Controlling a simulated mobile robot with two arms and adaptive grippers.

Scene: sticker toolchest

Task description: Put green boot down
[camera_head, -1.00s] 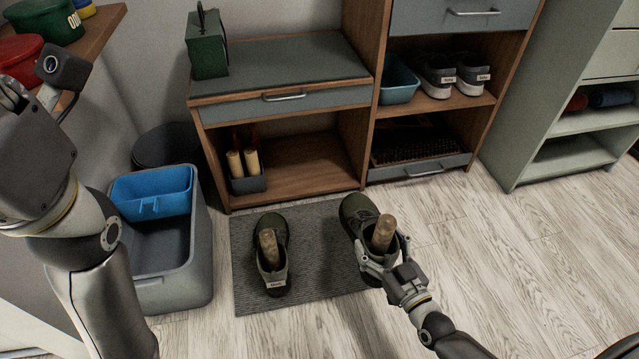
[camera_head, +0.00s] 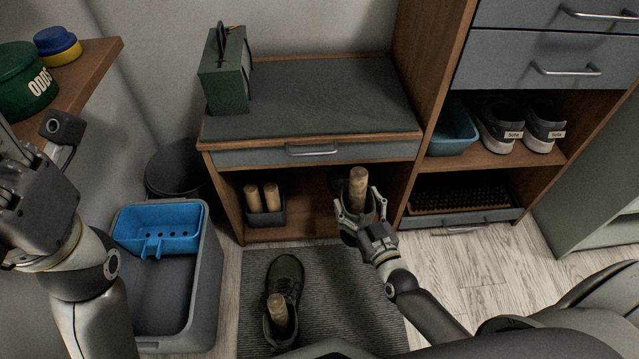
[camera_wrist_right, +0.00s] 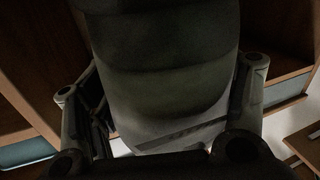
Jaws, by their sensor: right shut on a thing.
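My right gripper (camera_head: 362,208) is shut on a dark green boot, its fingers on both sides of the boot's shaft. A wooden shoe tree (camera_head: 358,188) stands up out of the boot. The boot fills the middle of the right wrist view (camera_wrist_right: 165,75). In the head view it is in front of the bench's open lower compartment, and the gripper hides much of it. Its sole is hidden. A matching boot (camera_head: 286,275) with a wooden insert stands on the grey mat (camera_head: 330,290). My left gripper (camera_head: 22,195) is at the left edge, its fingertips not clear.
The bench (camera_head: 310,110) has a drawer and a green box (camera_head: 225,70) on top. A caddy with wooden handles (camera_head: 264,205) stands in its compartment. A grey bin with a blue tray (camera_head: 157,228) is at left. Sneakers (camera_head: 518,125) sit on the right shelf. The mat's right side is clear.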

